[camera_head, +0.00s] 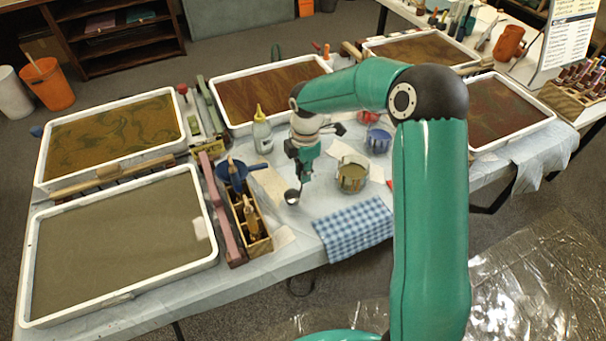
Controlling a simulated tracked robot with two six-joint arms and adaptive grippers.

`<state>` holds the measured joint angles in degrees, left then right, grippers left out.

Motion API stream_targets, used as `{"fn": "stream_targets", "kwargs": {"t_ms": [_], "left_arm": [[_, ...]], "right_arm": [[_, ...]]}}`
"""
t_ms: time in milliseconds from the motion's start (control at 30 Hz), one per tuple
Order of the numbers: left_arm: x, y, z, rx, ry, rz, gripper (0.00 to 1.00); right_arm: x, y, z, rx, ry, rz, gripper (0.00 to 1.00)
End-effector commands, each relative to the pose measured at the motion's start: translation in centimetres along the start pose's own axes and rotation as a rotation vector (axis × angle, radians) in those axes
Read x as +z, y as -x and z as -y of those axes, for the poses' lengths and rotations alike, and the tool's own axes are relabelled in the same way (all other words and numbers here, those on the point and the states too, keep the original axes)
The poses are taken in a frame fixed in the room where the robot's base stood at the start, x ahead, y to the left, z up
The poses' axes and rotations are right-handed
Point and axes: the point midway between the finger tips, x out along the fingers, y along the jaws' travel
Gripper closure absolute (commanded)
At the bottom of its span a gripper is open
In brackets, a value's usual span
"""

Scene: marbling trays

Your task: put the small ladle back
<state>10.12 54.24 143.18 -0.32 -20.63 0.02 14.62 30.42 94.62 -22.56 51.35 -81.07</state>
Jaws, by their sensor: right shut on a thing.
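My right gripper (304,174) is over the middle of the table, pointing down and shut on the small ladle. The ladle's dark round cup (292,197) hangs just below the fingers, over the pale table cover; its handle is mostly hidden by the gripper. I cannot tell whether the cup touches the cover. A paint-streaked pot (352,175) stands a little right of the gripper. A wooden caddy (260,245) holding several tools stands to the left of the ladle. My left gripper is not in view.
A blue pan (238,172) and a clear bottle with a yellow nozzle (262,135) stand left of the gripper. A blue checked cloth (354,228) lies in front. White-rimmed marbling trays (213,247) flank the work area. A blue pot (378,140) stands behind right.

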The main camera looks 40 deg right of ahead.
Motion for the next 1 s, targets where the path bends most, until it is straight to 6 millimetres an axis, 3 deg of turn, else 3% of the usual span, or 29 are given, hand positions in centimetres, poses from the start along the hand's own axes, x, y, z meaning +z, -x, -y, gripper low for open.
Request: {"fn": "stream_targets", "kwargs": {"t_ms": [133, 500, 533, 667, 1000], "left_arm": [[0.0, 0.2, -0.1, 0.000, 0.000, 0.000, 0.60], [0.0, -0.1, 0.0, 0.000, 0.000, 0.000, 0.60], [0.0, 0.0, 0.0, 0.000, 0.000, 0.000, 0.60], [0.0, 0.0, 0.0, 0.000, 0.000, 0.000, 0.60], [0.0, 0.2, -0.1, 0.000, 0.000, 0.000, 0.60]], "right_arm": [[0.0, -1.7, 0.1, -0.002, 0.001, 0.001, 1.00], [0.0, -2.2, 0.0, 0.000, 0.001, 0.000, 1.00], [0.0, -2.0, 0.0, 0.000, 0.001, 0.000, 0.75], [0.0, -2.0, 0.0, 0.000, 0.001, 0.000, 0.55], [0.0, -1.7, 0.0, 0.000, 0.001, 0.000, 0.55]]}}
